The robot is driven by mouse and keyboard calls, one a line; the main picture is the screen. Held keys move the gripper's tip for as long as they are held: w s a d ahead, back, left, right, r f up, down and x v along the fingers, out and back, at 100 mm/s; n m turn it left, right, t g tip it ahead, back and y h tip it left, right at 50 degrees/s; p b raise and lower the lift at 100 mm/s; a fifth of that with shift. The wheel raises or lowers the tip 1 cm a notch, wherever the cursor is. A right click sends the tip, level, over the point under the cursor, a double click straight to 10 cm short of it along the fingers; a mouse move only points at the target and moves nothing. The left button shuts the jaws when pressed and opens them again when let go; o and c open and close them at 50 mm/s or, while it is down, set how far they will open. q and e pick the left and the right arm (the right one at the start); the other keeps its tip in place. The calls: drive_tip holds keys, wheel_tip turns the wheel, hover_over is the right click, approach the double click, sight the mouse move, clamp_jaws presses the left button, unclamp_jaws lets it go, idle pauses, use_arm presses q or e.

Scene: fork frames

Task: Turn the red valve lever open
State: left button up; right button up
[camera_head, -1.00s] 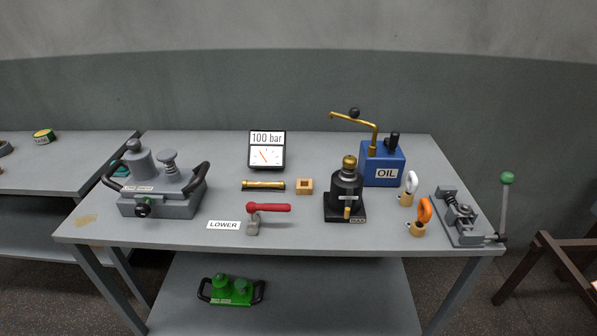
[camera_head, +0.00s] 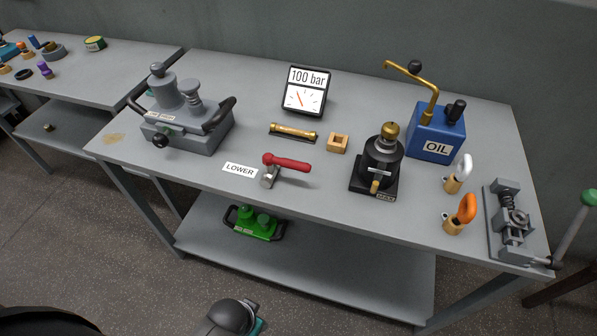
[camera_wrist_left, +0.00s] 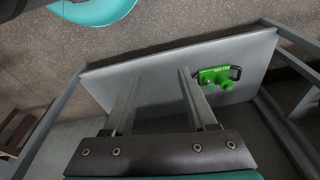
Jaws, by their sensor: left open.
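The red valve lever (camera_head: 288,164) sits on a small grey metal valve body (camera_head: 269,177) near the front edge of the workbench. The lever points right, roughly along the front edge. A white label reading LOWER (camera_head: 240,169) lies to its left. My left gripper (camera_wrist_left: 160,76) shows in the left wrist view with its two fingers apart and nothing between them. That view looks toward the lower shelf, and the lever is not in it. In the head view, part of my arm shows at the bottom, below the bench; its fingers do not show. My right gripper is not in view.
A grey pump unit (camera_head: 187,124) is left. The lower shelf (camera_head: 350,262) holds a green unit (camera_head: 256,222). Floor in front is mostly clear.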

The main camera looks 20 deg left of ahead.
use_arm(q)
drive_tip(key=w+d+r+m+t, duration=0.1)
drive_tip(key=w+r, duration=0.2)
drive_tip(key=r, duration=0.7)
drive_tip(key=w+d+r, duration=0.1)
drive_tip(key=w+r, duration=0.2)
drive_tip(key=r, duration=0.7)
drive_tip(key=w+d+r+m+h, duration=0.2)
drive_tip(key=w+d+r, duration=0.1)
drive_tip(key=m+g+y, duration=0.1)
drive_tip(key=m+y, duration=0.1)
drive_tip(key=m, duration=1.1)
approach(298, 164)
drive_tip(key=b+x, duration=0.2)
drive_tip(key=x, duration=0.7)
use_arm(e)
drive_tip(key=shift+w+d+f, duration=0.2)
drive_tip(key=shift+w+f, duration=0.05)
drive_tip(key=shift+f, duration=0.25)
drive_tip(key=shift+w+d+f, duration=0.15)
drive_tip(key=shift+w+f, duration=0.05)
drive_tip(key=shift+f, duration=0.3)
use_arm(q)
drive_tip(key=shift+r, duration=0.1)
clamp_jaws()
